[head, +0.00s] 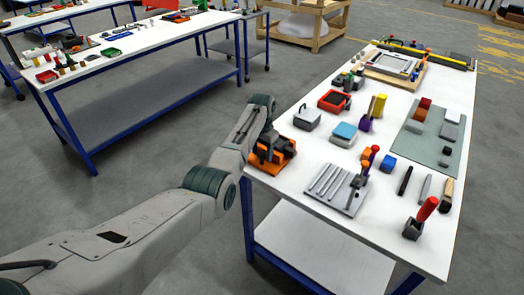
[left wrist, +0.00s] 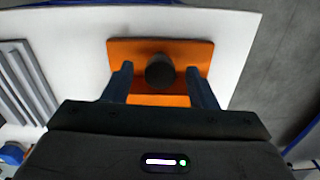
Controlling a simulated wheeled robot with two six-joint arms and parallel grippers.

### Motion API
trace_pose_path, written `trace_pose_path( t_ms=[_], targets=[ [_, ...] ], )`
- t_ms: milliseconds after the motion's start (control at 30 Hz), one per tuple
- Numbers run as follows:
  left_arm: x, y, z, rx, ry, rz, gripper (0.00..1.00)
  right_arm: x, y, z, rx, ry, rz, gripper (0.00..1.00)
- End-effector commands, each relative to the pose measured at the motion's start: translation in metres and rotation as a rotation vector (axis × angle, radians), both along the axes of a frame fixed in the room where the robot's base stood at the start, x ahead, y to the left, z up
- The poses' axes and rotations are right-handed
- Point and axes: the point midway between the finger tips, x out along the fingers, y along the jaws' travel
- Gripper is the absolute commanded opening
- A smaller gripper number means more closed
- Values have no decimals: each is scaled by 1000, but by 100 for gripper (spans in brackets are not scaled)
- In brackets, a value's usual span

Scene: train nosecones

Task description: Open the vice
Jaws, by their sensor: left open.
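An orange-based device, which looks like the vice (head: 284,156), sits at the left edge of the white workbench. In the left wrist view the vice (left wrist: 118,50) shows as an orange plate with a dark round knob (left wrist: 160,72) standing up from it. My left gripper (head: 266,147) is over the device and hides most of it in the head view. In the left wrist view my left gripper (left wrist: 159,84) is open, with one finger on each side of the knob. I cannot tell whether the fingers touch it. The vice's jaws cannot be made out. My right gripper is out of view.
A grey slotted plate (head: 330,187) with an upright handle lies to the right of the vice. A grey box with a handle (head: 307,118) and a red tray (head: 334,101) stand behind it. Several tools crowd the bench's right side. Open floor borders the bench's left edge.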

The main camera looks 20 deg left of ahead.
Motion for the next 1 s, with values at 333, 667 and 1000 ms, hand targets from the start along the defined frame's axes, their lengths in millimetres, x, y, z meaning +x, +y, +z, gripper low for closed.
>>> trace_pose_path(
  t_ms=[333, 667, 1000],
  targets=[
    [0, 0, 0, 0, 0, 1, 8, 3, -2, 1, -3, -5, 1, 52],
    [0, 0, 2, 0, 0, 86, 8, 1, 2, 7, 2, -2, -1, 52],
    [1, 0, 3, 0, 0, 356, 8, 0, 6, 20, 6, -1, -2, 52]
  ],
)
